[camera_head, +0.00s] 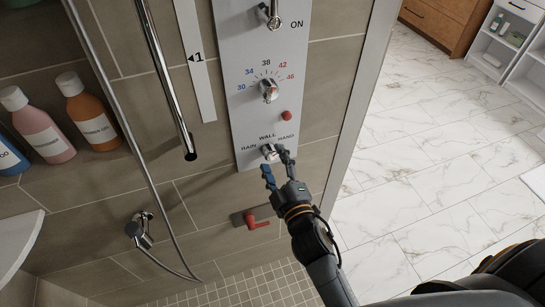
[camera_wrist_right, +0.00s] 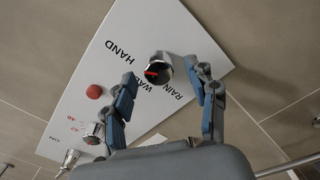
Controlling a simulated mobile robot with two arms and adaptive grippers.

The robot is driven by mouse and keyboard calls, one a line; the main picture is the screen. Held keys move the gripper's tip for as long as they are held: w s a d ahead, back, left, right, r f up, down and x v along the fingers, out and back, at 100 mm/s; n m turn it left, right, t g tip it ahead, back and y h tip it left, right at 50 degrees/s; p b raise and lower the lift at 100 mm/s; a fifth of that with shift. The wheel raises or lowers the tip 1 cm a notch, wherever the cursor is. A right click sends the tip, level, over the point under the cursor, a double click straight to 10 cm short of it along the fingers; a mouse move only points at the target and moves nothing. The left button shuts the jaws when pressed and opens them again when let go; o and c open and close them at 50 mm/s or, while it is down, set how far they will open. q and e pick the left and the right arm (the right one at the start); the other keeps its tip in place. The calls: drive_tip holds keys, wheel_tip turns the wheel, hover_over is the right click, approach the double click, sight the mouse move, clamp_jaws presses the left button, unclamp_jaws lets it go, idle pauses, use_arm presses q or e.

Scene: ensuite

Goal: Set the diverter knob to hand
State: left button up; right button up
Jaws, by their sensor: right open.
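The diverter knob (camera_head: 270,152) is a small chrome knob at the bottom of the white shower panel (camera_head: 263,60), among the printed words RAIN, WALL and HAND. In the right wrist view the knob (camera_wrist_right: 160,66) shows a red mark on its face; I cannot tell for certain which word it points to. My right gripper (camera_head: 277,163) is open at the panel's lower end. In the wrist view its two blue-grey fingers (camera_wrist_right: 160,72) stand on either side of the knob, with gaps visible. My left gripper is not in view.
Above the diverter are a red button (camera_head: 287,115), a chrome temperature knob (camera_head: 268,89) and an ON lever (camera_head: 274,18). A red lever (camera_head: 255,221) sits lower on the wall. A hose (camera_head: 124,140) and bottles (camera_head: 91,112) are at left. Marble floor lies open at right.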

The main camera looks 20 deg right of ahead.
drive_tip(key=s, duration=0.6)
drive_tip(key=shift+d+f, duration=0.1)
idle(0.3)
drive_tip(key=s+a+f+m+g+y, duration=0.15)
drive_tip(key=s+f+g, duration=0.3)
drive_tip(key=f, duration=1.25)
drive_tip(key=s+f+m+g, duration=0.3)
drive_tip(key=s+f+g, duration=0.15)
drive_tip(key=f, duration=1.25)
drive_tip(key=s+d+f+m+g, duration=0.1)
drive_tip(key=s+d+f+g, duration=0.1)
drive_tip(key=s+f, duration=0.4)
drive_tip(key=s+d+f+m+g+h, duration=0.1)
drive_tip(key=s+f, duration=0.5)
drive_tip(key=s, duration=0.6)
drive_tip(key=s+d+f+m+g+h, duration=0.1)
drive_tip(key=s+d+f+m+g, duration=0.2)
drive_tip(key=s+d+f+g, duration=0.2)
drive_tip(key=s+d+f, duration=0.2)
drive_tip(key=s, duration=0.2)
drive_tip(key=shift+a, duration=0.1)
